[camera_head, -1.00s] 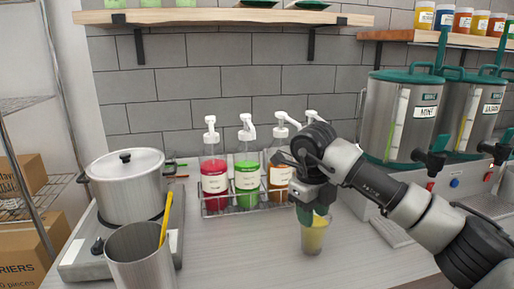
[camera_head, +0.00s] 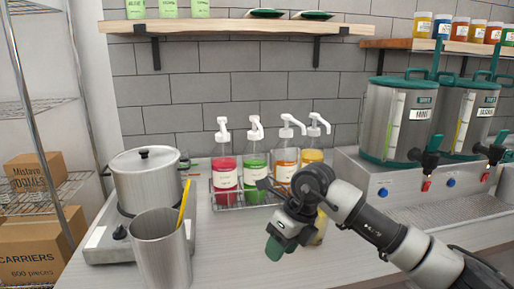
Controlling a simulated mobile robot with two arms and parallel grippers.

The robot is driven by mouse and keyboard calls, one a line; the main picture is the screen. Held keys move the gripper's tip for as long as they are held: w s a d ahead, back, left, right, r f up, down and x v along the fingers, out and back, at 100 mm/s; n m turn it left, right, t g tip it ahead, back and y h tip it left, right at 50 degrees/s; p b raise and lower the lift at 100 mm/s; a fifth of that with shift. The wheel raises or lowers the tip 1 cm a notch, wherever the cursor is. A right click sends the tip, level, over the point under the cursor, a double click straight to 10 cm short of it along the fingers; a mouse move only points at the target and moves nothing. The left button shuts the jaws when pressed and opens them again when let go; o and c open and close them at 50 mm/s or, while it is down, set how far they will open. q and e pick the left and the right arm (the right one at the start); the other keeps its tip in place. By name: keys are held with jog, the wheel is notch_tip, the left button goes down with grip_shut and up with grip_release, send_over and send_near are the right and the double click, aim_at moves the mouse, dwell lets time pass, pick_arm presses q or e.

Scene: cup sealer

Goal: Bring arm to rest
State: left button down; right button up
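My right arm comes in from the right, over the counter (camera_head: 232,262). Its gripper (camera_head: 274,249), with green fingertips, points down and left in front of the bottle rack. The fingertips overlap closely in this view, so I cannot tell if they are open or shut. A clear cup with a yellow drink (camera_head: 321,229) stands on the counter just right of the gripper, partly hidden behind my wrist. No held object shows at the fingertips. My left arm and gripper are not in view.
Several pump bottles (camera_head: 225,176) stand in a wire rack (camera_head: 229,199) behind the gripper. A lidded pot (camera_head: 146,182) and a metal container (camera_head: 161,255) stand at left. Steel dispensers (camera_head: 401,130) stand at right. The front middle counter is clear.

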jog(key=s+a+r+m+g+y, duration=0.1)
jog(key=s+a+r+m+y, duration=0.15)
jog(key=s+a+y, duration=0.8)
jog(key=w+d+r+m+t, duration=0.15)
jog(key=d+m+t, duration=0.25)
jog(key=m+t, duration=0.65)
jog(key=w+d+m+t, duration=0.3)
jog(key=d+m+t, duration=0.2)
jog(key=m+t, duration=0.6)
jog(key=s+d+f+m+g+h, duration=0.3)
jog(key=d+f+m+h, duration=0.4)
jog(key=f+m, duration=0.15)
jog(key=s+d+f+m+g+h, duration=0.3)
jog(key=d+f+m+g+h, duration=0.1)
jog(key=d+f+m+h, duration=0.35)
jog(key=s+d+f+m+g, duration=0.1)
jog(key=s+f+g, duration=0.45)
jog(key=s, duration=0.45)
jog(key=s+d+f+m+g, duration=0.2)
jog(key=s+f+g, duration=0.3)
jog(key=s, duration=0.4)
notch_tip(320, 180, down, 28)
jog(key=s+r, duration=0.1)
jog(key=s, duration=0.1)
jog(key=s+d+f+g, duration=0.2)
jog(key=s+f, duration=1.3)
jog(key=shift+s+d+f+n, duration=0.15)
jog(key=shift+s+f+n, duration=0.05)
jog(key=shift+f+n, duration=0.2)
